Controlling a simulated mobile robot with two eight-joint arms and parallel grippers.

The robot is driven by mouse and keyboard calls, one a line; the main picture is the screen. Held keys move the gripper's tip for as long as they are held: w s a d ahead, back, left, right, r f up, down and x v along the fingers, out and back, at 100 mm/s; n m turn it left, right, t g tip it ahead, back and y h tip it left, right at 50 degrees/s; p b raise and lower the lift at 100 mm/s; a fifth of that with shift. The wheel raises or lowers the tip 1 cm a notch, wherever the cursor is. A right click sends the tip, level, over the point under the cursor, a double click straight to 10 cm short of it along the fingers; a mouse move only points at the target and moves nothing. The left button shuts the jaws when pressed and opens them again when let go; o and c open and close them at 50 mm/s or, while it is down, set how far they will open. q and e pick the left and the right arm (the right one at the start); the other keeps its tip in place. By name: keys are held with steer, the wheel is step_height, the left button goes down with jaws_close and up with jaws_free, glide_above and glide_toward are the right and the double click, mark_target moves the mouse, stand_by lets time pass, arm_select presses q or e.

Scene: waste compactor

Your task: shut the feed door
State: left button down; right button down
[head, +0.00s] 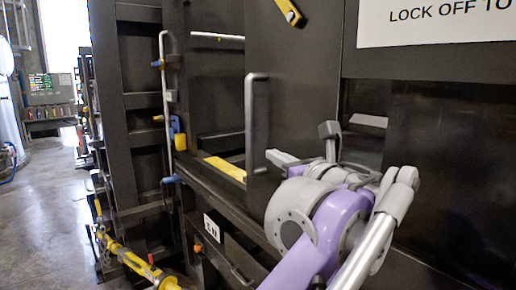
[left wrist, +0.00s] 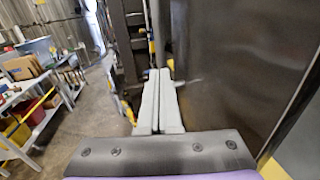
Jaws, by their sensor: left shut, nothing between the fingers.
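The feed door appears to be the dark panel (head: 292,95) with an upright grey bar handle (head: 250,125) on its left edge. A gap with a yellow strip shows left of it, so it stands partly open. My left gripper (head: 279,158) is in front of the panel, right of the handle, with its light grey fingers pointing left. In the left wrist view its fingers (left wrist: 159,75) are shut together and empty, beside a large dark panel (left wrist: 235,65) on the right. I cannot tell whether the fingers touch the door. My right gripper is not in view.
A yellow strip (head: 226,169) lies along the opening's sill. A grey upright rod (head: 165,100) with blue fittings stands left of the opening. A white sign (head: 437,24) is at the upper right. Clear floor (head: 45,215) lies at the left. Shelves (left wrist: 40,110) stand left in the wrist view.

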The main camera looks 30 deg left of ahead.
mark_target(251, 143)
arm_select(q)
steer(key=x, duration=0.9)
steer(key=shift+w+a+f, duration=0.1)
steer(key=shift+w+f, duration=0.05)
